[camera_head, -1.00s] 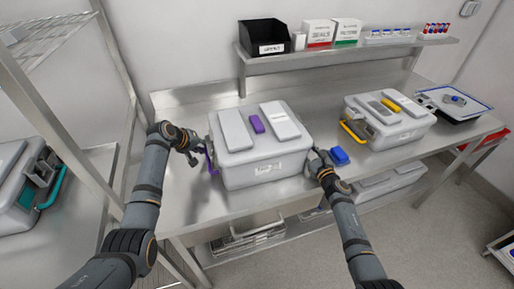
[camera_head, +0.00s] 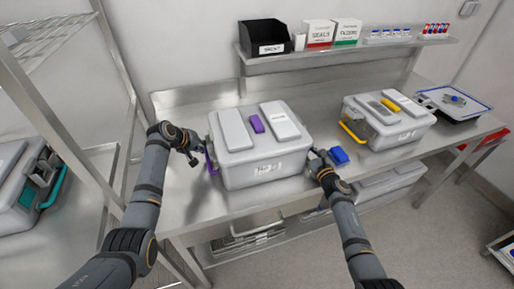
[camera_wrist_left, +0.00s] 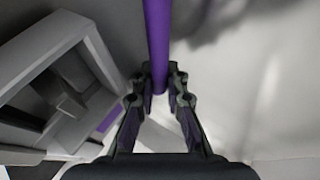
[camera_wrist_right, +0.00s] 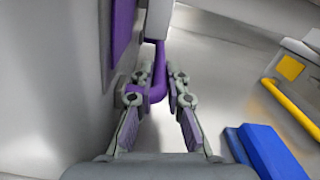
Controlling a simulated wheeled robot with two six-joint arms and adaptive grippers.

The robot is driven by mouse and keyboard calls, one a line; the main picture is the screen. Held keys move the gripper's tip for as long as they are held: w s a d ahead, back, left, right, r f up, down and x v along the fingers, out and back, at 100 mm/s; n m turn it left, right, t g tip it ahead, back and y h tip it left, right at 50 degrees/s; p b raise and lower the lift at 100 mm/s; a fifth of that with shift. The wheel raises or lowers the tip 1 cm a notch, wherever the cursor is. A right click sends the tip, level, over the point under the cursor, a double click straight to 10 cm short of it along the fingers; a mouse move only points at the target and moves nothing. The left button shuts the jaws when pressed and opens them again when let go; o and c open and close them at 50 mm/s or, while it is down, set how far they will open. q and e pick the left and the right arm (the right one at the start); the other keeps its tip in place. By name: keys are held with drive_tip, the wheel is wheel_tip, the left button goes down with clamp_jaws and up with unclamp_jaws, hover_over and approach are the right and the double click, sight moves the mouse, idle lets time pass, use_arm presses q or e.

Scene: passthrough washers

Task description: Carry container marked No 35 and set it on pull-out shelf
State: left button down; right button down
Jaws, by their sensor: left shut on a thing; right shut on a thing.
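A grey lidded container (camera_head: 262,165) with purple handles sits on the steel table, with a label (camera_head: 268,168) on its front too small to read. My left gripper (camera_head: 197,158) is at its left side and is shut on the purple left handle, a bar that shows in the left wrist view (camera_wrist_left: 158,40). My right gripper (camera_head: 318,162) is at its right side and is shut on the purple right handle, seen in the right wrist view (camera_wrist_right: 158,88). I cannot identify a pull-out shelf for certain.
A second grey container (camera_head: 392,120) with yellow handles stands to the right. A blue object (camera_head: 338,156) lies just right of my right gripper. A wall shelf (camera_head: 350,47) holds a black bin and boxes. A rack at left holds a teal-handled container (camera_head: 30,190).

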use_arm(q)
drive_tip(key=shift+w+r, duration=0.2)
drive_tip(key=shift+r, duration=0.05)
use_arm(e)
drive_tip(key=shift+w+r, duration=0.1)
drive_tip(key=shift+r, duration=0.15)
